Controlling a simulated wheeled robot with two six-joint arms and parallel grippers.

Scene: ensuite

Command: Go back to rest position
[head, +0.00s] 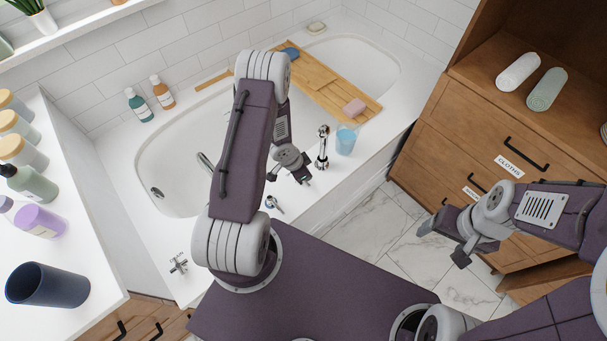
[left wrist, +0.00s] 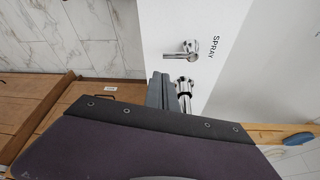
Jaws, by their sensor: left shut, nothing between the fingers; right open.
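My left gripper (head: 301,176) is shut and empty, above the front rim of the bathtub, left of the chrome tap. In the left wrist view, a grey part that looks like its fingers (left wrist: 160,92) shows beside a chrome fitting, behind a dark purple part of my own body. My left arm is raised and bent in the middle of the head view. My right gripper (head: 443,244) is open and empty, held in the air over the marble floor in front of the wooden cabinet. Its two fingers are spread apart.
The bathtub (head: 165,160) has a wooden caddy (head: 325,88), a blue cup (head: 346,140) and a chrome tap (head: 322,148). A white counter with jars, bottles and a dark cup (head: 48,285) stands left. The wooden cabinet (head: 470,130) stands right. Marble floor (head: 370,230) between is clear.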

